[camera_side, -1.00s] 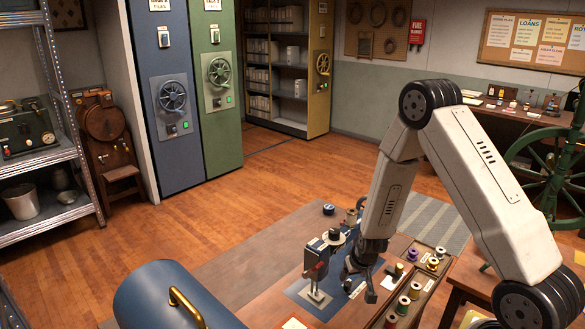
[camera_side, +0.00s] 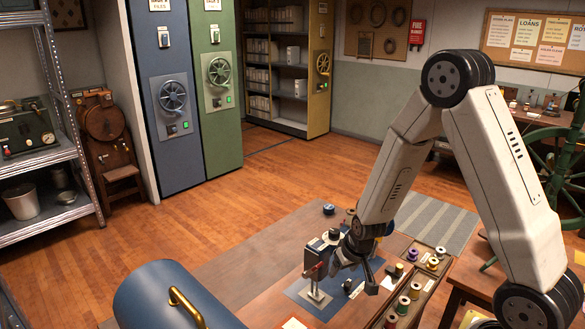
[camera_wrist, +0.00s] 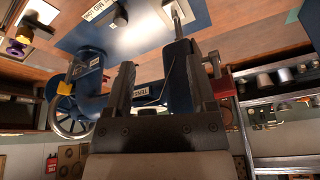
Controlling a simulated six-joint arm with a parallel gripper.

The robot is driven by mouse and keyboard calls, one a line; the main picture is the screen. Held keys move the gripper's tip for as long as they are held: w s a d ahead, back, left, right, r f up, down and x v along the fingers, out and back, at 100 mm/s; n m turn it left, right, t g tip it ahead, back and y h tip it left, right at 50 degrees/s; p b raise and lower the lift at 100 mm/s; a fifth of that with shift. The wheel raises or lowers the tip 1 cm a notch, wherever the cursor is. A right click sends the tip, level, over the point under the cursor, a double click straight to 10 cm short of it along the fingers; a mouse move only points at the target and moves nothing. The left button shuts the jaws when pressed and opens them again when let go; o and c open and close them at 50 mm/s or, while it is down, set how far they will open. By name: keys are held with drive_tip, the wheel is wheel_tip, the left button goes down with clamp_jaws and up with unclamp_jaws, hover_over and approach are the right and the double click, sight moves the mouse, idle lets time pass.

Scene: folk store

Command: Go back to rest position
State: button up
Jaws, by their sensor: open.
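My gripper (camera_side: 353,277) hangs low over the work table, just right of a small sewing machine (camera_side: 317,268) in the side view. Its two fingers are spread apart with nothing held between them. In the wrist view the open fingers (camera_wrist: 165,65) frame the blue body of the machine (camera_wrist: 178,85), seen at an odd angle. The machine's handwheel (camera_wrist: 72,118) shows at left there. I cannot tell whether a finger touches the machine. Part of the machine is hidden behind my wrist in the side view.
A tray of thread spools (camera_side: 430,284) lies right of my gripper. A blue rounded case (camera_side: 150,300) with a brass handle stands front left. The wooden floor (camera_side: 270,175) behind is open. Metal shelving (camera_side: 75,150) stands at left.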

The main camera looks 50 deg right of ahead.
drive_tip(key=s+a+r+n+g+y, duration=0.1)
drive_tip(key=s+a+r+n, duration=0.3)
drive_tip(key=s+a+r, duration=0.4)
wheel_tip(320, 180, up, 2)
drive_tip(key=shift+a+r+n, duration=0.15)
drive_tip(key=shift+a+n, duration=0.15)
drive_tip(key=shift+a, duration=0.5)
idle(0.8)
